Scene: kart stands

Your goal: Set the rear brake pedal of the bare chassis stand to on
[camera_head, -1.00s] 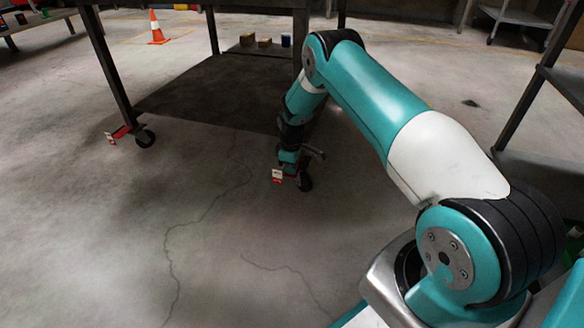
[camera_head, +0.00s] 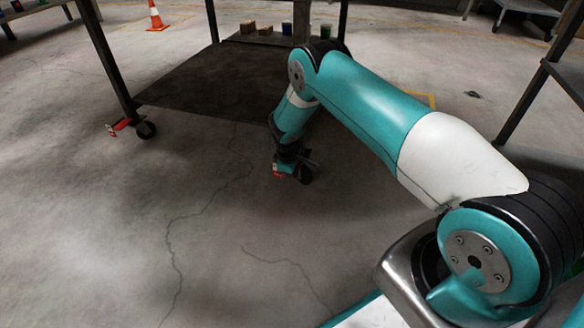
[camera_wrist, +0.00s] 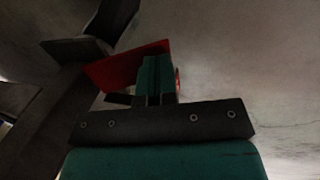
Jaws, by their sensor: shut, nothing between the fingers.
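The stand is a dark, open-framed one with a flat lower shelf (camera_head: 185,103), and its upper part is out of view. A red brake pedal (camera_head: 277,172) shows low at the stand's nearer right caster (camera_head: 305,174), partly hidden by my arm. In the wrist view the red pedal (camera_wrist: 112,70) lies slanted just beyond the fingers. My gripper (camera_wrist: 155,76) is shut and empty, pointing down, its tips overlapping the pedal in that view. I cannot tell whether they touch. In the head view my gripper (camera_head: 287,167) is low beside the caster.
Another caster (camera_head: 145,129) with a red pedal (camera_head: 122,124) stands at the left leg. An orange cone (camera_head: 155,17) stands behind. Another frame stands at right. The floor in front is clear.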

